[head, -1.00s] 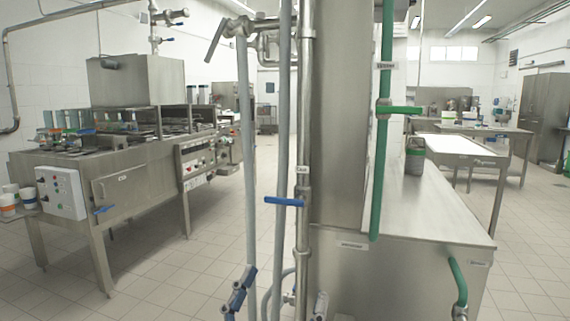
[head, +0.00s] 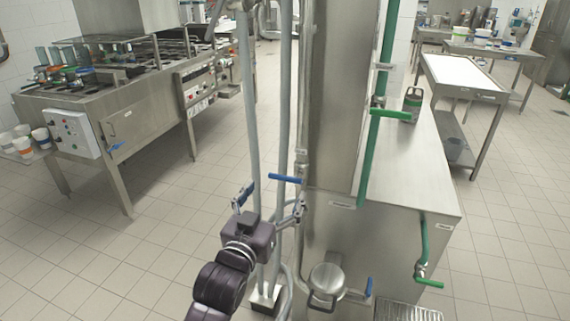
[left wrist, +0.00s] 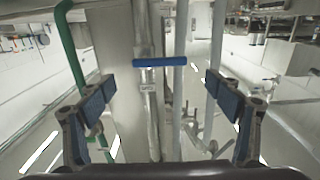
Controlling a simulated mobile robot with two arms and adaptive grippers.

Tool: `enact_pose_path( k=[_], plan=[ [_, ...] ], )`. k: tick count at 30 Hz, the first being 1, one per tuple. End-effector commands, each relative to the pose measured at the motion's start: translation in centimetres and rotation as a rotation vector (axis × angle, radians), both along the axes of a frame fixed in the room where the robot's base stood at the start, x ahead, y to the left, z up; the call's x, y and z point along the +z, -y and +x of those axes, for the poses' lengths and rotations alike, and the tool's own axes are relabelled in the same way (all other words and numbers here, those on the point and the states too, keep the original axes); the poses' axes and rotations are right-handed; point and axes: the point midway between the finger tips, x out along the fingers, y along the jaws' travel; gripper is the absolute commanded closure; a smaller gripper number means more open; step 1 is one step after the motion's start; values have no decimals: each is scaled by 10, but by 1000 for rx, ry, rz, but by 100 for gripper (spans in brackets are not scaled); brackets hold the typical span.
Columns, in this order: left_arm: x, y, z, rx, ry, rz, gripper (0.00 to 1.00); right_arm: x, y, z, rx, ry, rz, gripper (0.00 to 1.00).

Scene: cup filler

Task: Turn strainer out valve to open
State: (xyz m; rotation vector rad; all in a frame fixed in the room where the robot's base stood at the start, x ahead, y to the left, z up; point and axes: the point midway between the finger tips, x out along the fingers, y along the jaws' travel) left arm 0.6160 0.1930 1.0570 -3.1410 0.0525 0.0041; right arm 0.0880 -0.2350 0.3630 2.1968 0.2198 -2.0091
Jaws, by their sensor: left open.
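A blue lever handle (head: 285,179) sits crosswise on a vertical steel pipe beside the tall steel column. It also shows ahead in the left wrist view (left wrist: 160,62), level across the pipe with a small label below it, too small to read. I cannot tell which valve is the strainer out valve. My left gripper (head: 270,203) is just below and around the handle's line in the head view. In the left wrist view its blue-padded fingers (left wrist: 160,86) are wide apart, with the handle between them in the picture and no visible contact. My right gripper is out of view.
A second blue lever (head: 368,287) is low by a round steel lid (head: 327,282). Green pipes with green levers (head: 391,113) run beside the column. Grey vertical pipes (head: 252,120) stand close to my left gripper. A steel filling machine (head: 150,110) is at left; open tiled floor lies between.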

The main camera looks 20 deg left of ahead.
Motion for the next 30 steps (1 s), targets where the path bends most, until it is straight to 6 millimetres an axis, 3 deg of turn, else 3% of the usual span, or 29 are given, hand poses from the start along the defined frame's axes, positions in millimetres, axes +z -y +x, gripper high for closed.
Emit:
enact_pose_path(
  k=[15,27,30],
  plan=[
    [1,2,67,0,3,-1,17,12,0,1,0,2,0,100],
    [0,3,75,0,3,-1,17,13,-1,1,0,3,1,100],
    [0,3,75,0,3,-1,26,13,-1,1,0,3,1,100]
  ],
)
